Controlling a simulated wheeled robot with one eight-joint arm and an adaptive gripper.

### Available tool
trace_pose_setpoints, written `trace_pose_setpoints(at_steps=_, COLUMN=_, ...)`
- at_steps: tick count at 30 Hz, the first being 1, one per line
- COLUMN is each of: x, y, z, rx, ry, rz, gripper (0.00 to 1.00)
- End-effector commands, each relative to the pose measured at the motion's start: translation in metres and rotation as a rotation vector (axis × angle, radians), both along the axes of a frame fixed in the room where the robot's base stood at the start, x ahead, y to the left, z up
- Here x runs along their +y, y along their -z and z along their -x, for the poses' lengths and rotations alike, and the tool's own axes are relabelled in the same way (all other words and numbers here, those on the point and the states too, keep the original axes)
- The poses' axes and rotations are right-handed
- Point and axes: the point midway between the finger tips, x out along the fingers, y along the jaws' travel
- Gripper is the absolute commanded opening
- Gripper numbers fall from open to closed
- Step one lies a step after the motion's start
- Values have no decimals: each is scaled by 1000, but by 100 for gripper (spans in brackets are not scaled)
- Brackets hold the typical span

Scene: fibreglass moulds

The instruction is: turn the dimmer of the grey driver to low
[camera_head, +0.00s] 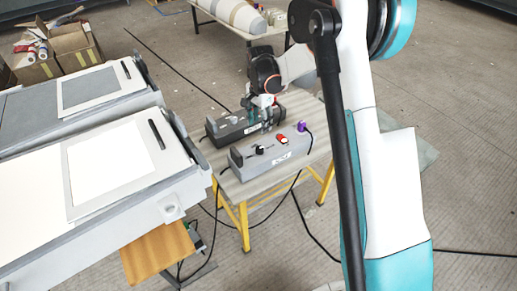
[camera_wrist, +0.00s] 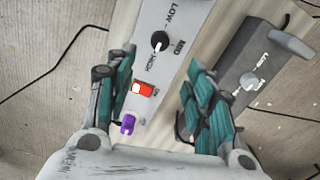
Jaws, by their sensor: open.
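A light grey driver (camera_head: 268,158) lies on a small table; its top shows in the wrist view (camera_wrist: 196,20). It has a black dimmer knob (camera_wrist: 160,41) with LOW, MED and HIGH printed around it. A pale mark on the knob seems to face HIGH. A red switch (camera_wrist: 144,89) and a purple plug (camera_wrist: 128,124) are on the same driver. A darker grey driver (camera_head: 232,127) with a pale knob (camera_wrist: 249,80) lies behind it. My gripper (camera_head: 267,115) is open above the drivers. In the wrist view, its teal fingers (camera_wrist: 160,75) are apart, the light grey driver showing between them.
The table (camera_head: 238,188) has yellow legs, and black cables hang around it. Large pale moulds (camera_head: 112,165) stand close to the left. Cardboard boxes (camera_head: 72,48) are at the far left. Another table (camera_head: 232,28) with rolls stands at the back.

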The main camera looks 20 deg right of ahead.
Motion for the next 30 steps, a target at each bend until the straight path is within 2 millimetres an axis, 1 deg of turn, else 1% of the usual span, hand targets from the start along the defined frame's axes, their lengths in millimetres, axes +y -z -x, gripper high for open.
trace_pose_setpoints(at_steps=5, x=0, y=25, z=0, rx=0, ry=-1, rz=0, gripper=49)
trace_pose_setpoints(at_steps=12, x=0, y=73, z=0, rx=-1, ry=-1, rz=0, gripper=49)
trace_pose_setpoints(at_steps=18, x=0, y=108, z=0, rx=-1, ry=-2, rz=0, gripper=49)
trace_pose_setpoints(at_steps=21, x=0, y=121, z=0, rx=-1, ry=-2, rz=0, gripper=49)
trace_pose_setpoints(at_steps=24, x=0, y=129, z=0, rx=-1, ry=-2, rz=0, gripper=49)
trace_pose_setpoints(at_steps=30, x=0, y=134, z=0, rx=-1, ry=-2, rz=0, gripper=49)
